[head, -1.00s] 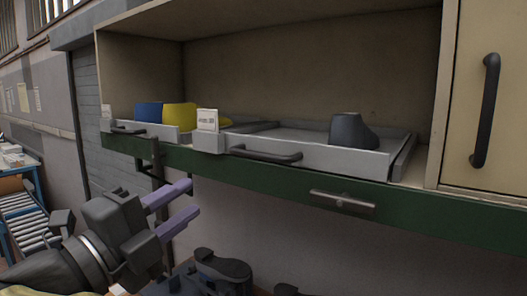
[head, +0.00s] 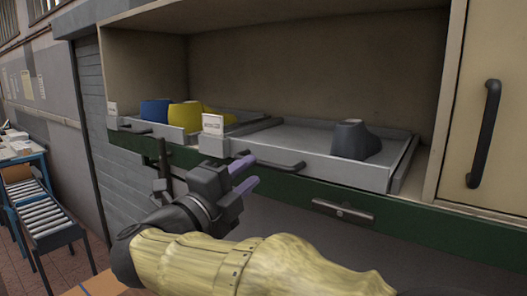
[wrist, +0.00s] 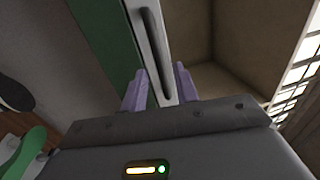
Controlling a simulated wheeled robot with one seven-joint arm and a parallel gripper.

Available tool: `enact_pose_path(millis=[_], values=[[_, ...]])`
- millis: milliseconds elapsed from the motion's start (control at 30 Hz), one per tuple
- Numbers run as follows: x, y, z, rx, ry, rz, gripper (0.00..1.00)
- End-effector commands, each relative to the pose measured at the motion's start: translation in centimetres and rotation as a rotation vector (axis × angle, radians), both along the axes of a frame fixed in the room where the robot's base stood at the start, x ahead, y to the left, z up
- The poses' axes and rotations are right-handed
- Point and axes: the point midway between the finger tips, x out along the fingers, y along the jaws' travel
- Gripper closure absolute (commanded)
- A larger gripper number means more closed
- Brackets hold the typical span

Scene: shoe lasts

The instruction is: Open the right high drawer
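The right high drawer is a shallow grey tray (head: 330,172) on the shelf of the cabinet, holding a dark grey shoe last (head: 352,141). Its dark bar handle (head: 282,165) is on the front face and also shows in the wrist view (wrist: 149,45). My gripper (head: 254,170) has purple fingers and is open and empty, near the handle's left end in the head view. In the wrist view my gripper (wrist: 160,72) has one finger on each side of the handle's near end, with visible gaps. The head view does not settle the depth between them.
A left tray (head: 170,132) holds blue and yellow lasts. Below is a green rail (head: 430,230) with a metal handle (head: 343,212). A cabinet door (head: 500,120) is at right, a roller conveyor (head: 50,215) at left.

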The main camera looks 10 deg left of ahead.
Motion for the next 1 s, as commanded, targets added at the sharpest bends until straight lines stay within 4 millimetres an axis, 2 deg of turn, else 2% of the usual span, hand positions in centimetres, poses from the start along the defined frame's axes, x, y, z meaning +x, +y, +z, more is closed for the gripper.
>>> enact_pose_path(millis=[100, 300, 633, 800, 933, 967, 1000], values=[[2.0, -0.9, 0.8, -0.003, 0.002, -0.005, 0.7], [4.2, -1.9, 1.0, -0.002, 0.001, -0.006, 0.7], [4.5, -2.1, 0.9, 0.0, 0.0, -0.007, 0.7], [4.5, -2.0, 0.9, 0.0, 0.001, -0.005, 1.0], [4.4, -1.9, 0.8, -0.001, 0.001, -0.004, 1.0], [4.5, -0.7, 0.8, -0.001, 0.002, -0.002, 1.0], [4.4, -1.2, 0.8, -0.001, 0.002, -0.002, 1.0]])
